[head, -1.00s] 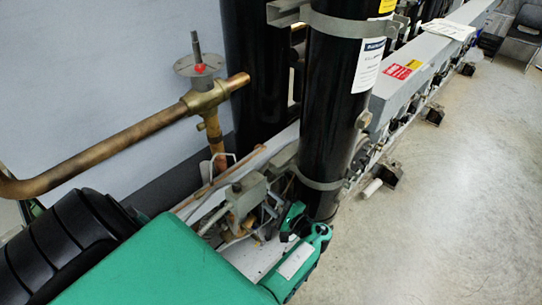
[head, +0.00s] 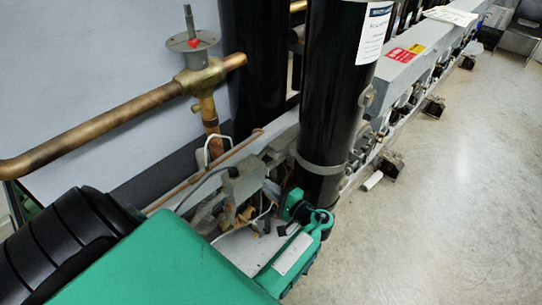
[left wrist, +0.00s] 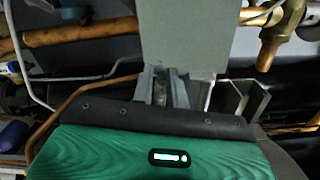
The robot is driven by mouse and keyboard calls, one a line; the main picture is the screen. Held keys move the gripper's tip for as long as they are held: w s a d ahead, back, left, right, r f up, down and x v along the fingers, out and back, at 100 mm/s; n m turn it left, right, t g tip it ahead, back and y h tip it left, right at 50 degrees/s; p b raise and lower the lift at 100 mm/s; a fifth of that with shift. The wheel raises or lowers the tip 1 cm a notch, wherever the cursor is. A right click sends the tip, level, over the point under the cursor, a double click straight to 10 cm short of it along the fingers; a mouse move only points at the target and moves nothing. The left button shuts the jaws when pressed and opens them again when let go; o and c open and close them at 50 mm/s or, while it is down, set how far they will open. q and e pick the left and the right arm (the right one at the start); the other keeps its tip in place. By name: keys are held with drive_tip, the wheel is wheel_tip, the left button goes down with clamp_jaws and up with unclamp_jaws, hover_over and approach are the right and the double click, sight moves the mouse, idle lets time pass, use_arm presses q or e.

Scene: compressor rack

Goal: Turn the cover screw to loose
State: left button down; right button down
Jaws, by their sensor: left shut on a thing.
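In the left wrist view my left gripper (left wrist: 165,82) has its two grey fingers shut on a small, dark grey-brown piece between them, at the lower edge of a grey cover (left wrist: 185,35). The piece sits where the cover screw (left wrist: 160,92) is, and the fingers hide most of it. In the head view a grey box-like fitting (head: 243,184) stands among pipes and wires beyond the large green body in front. The fingertips are hard to make out there. My right gripper is in neither view.
A thick black cylinder (head: 331,100) stands right of the fitting. A brass valve (head: 201,76) with a copper pipe (head: 95,130) is at the upper left. Thin copper and white lines crowd the fitting. Bare floor (head: 450,210) is open at the right.

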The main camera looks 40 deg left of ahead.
use_arm(q)
drive_tip(key=shift+n+b, duration=1.5)
drive_tip(key=shift+b, duration=0.45)
drive_tip(key=c, duration=1.4)
unclamp_jaws()
drive_tip(key=shift+a, duration=0.1)
